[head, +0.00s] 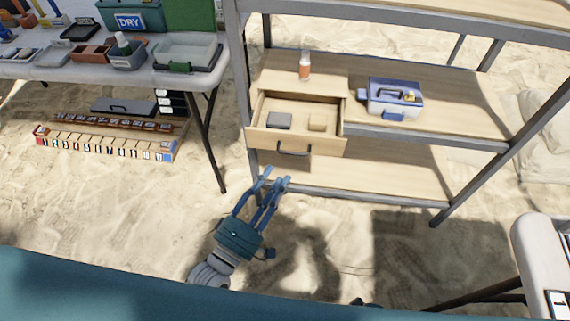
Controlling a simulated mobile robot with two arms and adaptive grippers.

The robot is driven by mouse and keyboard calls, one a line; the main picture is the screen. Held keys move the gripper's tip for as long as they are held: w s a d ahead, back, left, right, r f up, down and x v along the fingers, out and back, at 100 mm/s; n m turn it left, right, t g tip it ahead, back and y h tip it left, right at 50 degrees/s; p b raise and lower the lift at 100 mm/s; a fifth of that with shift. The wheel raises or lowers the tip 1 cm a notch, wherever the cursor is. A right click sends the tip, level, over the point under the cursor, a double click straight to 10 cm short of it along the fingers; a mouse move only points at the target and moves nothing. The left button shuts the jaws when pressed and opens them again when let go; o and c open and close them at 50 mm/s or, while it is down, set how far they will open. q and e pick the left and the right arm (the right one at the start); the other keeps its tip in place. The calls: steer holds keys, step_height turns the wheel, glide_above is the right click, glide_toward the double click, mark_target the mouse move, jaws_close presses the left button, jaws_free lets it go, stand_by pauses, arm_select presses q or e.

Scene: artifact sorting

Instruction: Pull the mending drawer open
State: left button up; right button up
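The mending drawer (270,138) is a light wooden drawer in the metal-framed shelf unit. It stands open, pulled out toward me, with a dark handle (293,150) on its front. Inside lie a dark grey block (279,121) and a small tan block (317,122). My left gripper (268,178) is below and a little left of the handle, apart from it. Its blue fingers are spread, and nothing shows between them. My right gripper is not identifiable; only a small dark part shows at the bottom edge.
A bottle with an orange label (305,66) stands on top of the drawer housing. A blue and white box (391,97) sits right of it on the shelf (455,110). A table (200,84) with trays stands left. Sand in front of the shelf is clear.

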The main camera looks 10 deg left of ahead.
arm_select(q)
steer(key=v, duration=0.4)
stand_by(0.5)
